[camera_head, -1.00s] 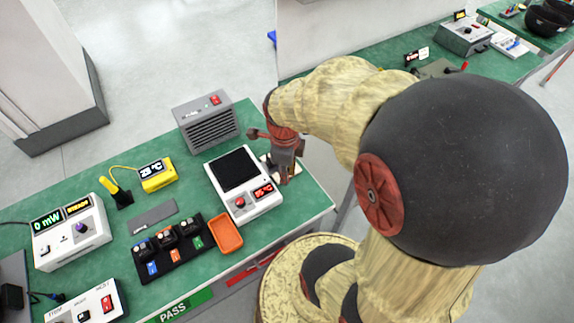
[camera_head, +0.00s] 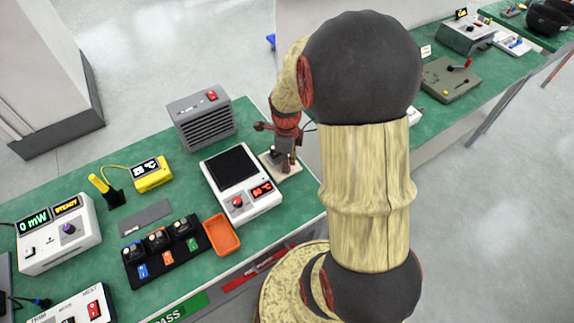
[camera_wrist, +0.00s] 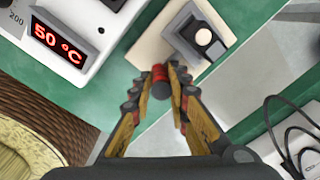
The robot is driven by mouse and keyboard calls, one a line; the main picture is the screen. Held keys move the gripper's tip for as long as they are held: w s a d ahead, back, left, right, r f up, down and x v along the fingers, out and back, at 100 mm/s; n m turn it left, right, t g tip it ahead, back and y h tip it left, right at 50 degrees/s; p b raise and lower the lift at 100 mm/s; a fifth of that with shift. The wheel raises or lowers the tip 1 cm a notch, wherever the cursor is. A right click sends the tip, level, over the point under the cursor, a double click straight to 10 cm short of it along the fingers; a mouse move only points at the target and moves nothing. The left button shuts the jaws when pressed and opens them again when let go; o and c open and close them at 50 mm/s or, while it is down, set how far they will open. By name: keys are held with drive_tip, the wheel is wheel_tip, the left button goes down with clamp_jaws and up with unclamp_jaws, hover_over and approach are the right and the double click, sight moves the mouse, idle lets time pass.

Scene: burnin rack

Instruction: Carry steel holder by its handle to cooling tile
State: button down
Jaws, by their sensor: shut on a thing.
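The steel holder (camera_wrist: 188,48) is a grey square frame with a pale round piece in it. Its red handle (camera_wrist: 159,72) points back towards my gripper (camera_wrist: 170,88), whose fingers are shut on it. The holder is over the beige cooling tile (camera_wrist: 152,46), towards its right side in the wrist view. I cannot tell whether it rests on the tile or hovers just above. In the head view my gripper (camera_head: 286,162) is above the tile (camera_head: 293,169), at the right end of the green bench, and mostly hides the holder.
A white hotplate (camera_head: 262,207) with a black top and red display stands just left of the tile; the display reads 50 °C in the wrist view. A grey vented box (camera_head: 202,122) is behind. An orange tray (camera_head: 221,235) sits in front. The bench edge is close.

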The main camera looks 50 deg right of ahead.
drive_tip(key=shift+f, duration=0.25)
drive_tip(key=shift+f, duration=0.1)
drive_tip(key=c, duration=1.8)
unclamp_jaws()
drive_tip(key=shift+o, duration=0.4)
